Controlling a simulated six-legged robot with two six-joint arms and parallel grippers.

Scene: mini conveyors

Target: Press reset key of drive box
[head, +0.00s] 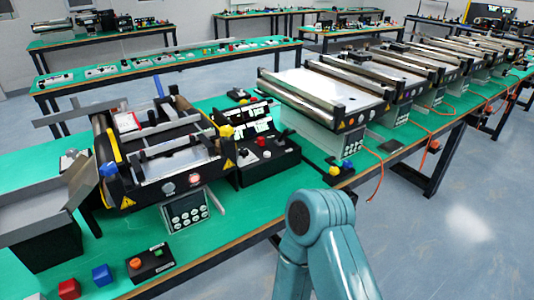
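No label reading drive box is legible. A grey box with a keypad of round buttons (187,208) hangs on the front of the nearest mini conveyor (170,165). A black control box (268,158) with a red knob and small displays stands to the right of that conveyor. I cannot tell which key is the reset key. A teal link of my own arm shows at the bottom centre right, but neither gripper is in view.
A grey metal chute (40,205) stands at the left. More conveyors (325,92) line the table to the right. Orange cables hang over the table's edge.

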